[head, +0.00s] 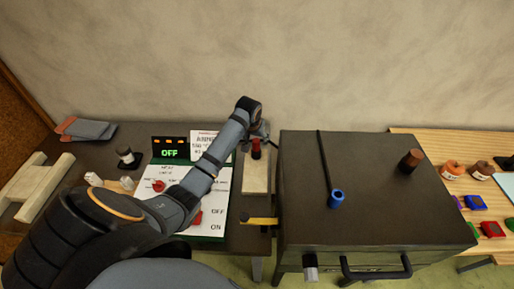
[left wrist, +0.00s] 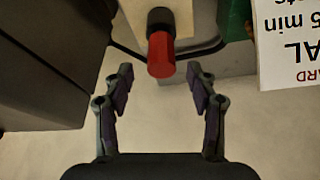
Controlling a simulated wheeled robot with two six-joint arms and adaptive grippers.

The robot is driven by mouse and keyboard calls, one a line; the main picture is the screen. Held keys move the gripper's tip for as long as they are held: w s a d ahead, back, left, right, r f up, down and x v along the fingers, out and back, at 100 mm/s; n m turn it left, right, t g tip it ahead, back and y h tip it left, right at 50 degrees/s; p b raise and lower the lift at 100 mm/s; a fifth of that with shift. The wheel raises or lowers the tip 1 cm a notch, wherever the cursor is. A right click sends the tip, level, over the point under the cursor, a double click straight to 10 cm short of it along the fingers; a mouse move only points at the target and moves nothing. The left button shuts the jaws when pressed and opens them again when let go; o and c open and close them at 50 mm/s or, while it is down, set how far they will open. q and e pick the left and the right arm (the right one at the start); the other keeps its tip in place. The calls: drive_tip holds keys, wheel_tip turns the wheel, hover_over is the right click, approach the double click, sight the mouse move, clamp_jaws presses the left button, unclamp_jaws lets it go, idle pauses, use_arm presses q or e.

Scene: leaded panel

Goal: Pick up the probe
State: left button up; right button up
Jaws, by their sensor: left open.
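A red-handled piece with a dark collar, which looks like the probe (head: 256,151), stands on a pale block (head: 256,178) left of the dark box. My left gripper (head: 262,132) is open and empty, close to this handle at the back of the block. I cannot tell whether the handle is fully inside the jaws in depth. The fingers are small and partly hidden in the head view. My right gripper is not in view.
The large dark box (head: 300,180) stands close on the right, with a blue-ended rod (head: 336,198) and a brown knob (head: 411,161) on top. Left are a green control panel reading OFF (head: 169,152) and a printed card (head: 203,142). A wooden table (head: 455,150) holds small coloured items.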

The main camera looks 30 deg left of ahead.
sight(256, 145)
use_arm(q)
drive_tip(key=shift+s+f+p, duration=0.1)
drive_tip(key=shift+f+p, duration=0.6)
drive_tip(key=shift+x, duration=1.9)
drive_tip(key=shift+s, duration=0.3)
drive_tip(key=c, duration=0.6)
clamp_jaws()
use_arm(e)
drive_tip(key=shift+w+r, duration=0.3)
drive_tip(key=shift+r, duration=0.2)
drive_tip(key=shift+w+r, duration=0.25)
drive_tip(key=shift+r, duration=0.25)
